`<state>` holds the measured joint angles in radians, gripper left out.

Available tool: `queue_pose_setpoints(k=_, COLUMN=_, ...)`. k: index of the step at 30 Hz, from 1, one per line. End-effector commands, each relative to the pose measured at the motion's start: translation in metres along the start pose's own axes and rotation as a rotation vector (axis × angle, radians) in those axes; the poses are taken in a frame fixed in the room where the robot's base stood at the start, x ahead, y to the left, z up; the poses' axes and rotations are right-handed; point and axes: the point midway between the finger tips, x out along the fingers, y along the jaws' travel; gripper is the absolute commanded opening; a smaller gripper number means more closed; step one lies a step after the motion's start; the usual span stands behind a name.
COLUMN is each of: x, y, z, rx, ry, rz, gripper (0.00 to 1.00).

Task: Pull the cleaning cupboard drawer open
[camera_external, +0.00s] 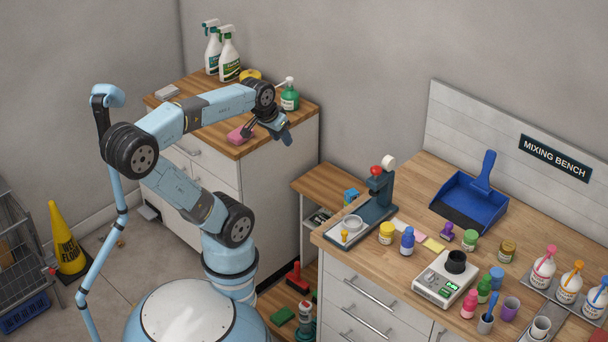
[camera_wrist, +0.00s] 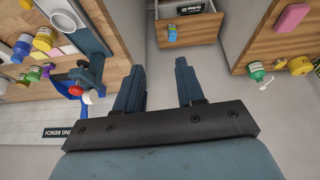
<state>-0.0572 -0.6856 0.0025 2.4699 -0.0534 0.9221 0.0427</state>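The cleaning cupboard (camera_external: 282,169) is a white unit with a wooden top, against the wall at the back left. Its front faces left, and a drawer handle (camera_external: 188,150) shows below the top edge. The drawer front looks flush, though my arm hides part of it. My gripper (camera_external: 283,138) is at the cupboard's right end, near the top's right edge and away from the handle. In the wrist view my gripper (camera_wrist: 159,66) has its two fingers apart with nothing between them. The cupboard top (camera_wrist: 257,35) shows there at the upper right; the handle is not visible.
On the cupboard stand spray bottles (camera_external: 229,55), a green pump bottle (camera_external: 290,95) and a pink sponge (camera_external: 239,134). A low shelf unit (camera_external: 322,180) stands between it and the cluttered mixing bench (camera_external: 414,165). A yellow wet-floor sign (camera_external: 67,238) stands left; floor before the cupboard looks mostly free.

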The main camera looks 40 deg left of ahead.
Motion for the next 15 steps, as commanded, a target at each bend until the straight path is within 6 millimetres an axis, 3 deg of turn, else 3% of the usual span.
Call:
queue_pose_setpoints(k=8, x=0.028, y=-0.029, z=-0.04, rx=-0.152, ry=-0.138, rz=0.076, gripper=0.38)
queue_pose_setpoints(k=15, x=0.056, y=-0.066, z=-0.072, rx=-0.291, ry=-0.216, rz=0.171, gripper=0.38)
